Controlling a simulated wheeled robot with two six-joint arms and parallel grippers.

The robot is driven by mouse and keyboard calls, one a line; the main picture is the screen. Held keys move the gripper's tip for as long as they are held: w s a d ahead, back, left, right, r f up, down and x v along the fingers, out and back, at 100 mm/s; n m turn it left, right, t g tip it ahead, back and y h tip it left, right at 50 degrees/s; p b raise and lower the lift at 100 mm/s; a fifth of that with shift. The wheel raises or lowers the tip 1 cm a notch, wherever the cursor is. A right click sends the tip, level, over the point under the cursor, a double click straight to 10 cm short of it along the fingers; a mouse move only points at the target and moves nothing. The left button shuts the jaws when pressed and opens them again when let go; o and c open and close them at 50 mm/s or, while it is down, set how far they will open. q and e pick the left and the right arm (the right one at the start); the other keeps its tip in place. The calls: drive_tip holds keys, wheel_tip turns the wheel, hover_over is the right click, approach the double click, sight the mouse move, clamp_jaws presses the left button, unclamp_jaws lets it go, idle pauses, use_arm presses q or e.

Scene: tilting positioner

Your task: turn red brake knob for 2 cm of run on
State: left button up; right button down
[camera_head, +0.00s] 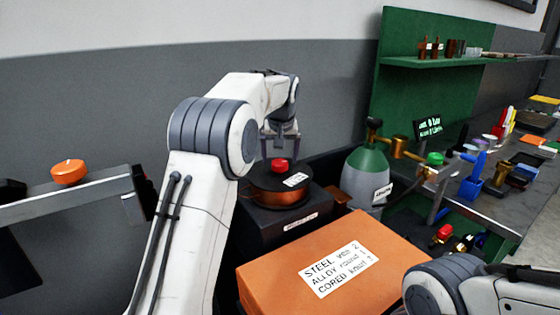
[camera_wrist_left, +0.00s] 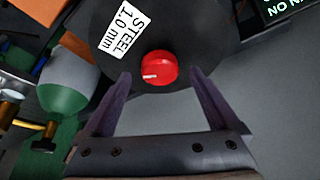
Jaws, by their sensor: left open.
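The red brake knob (camera_head: 279,165) sits on top of a dark wire spool (camera_head: 265,190) with a copper-coloured side and a white label. In the left wrist view the red knob (camera_wrist_left: 159,69) shows a white mark on its left side, and the label by it reads STEEL 1.0 mm. My left gripper (camera_head: 281,158) points down over the spool. In the left wrist view my left gripper (camera_wrist_left: 160,85) is open, one finger on each side of the knob, with gaps between them. My right gripper is out of view; only part of my right arm shows at the lower right.
An orange box (camera_head: 255,268) with a wire label stands in front of the spool. A green-topped gas cylinder (camera_head: 365,165) with a brass regulator stands to the right. A workbench (camera_head: 500,205) with tools lies further right. An orange knob (camera_head: 68,171) is at the left.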

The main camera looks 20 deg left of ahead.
use_arm(q)
drive_tip(key=shift+x, duration=1)
drive_tip(key=shift+r, duration=0.1)
drive_tip(key=c, duration=1.4)
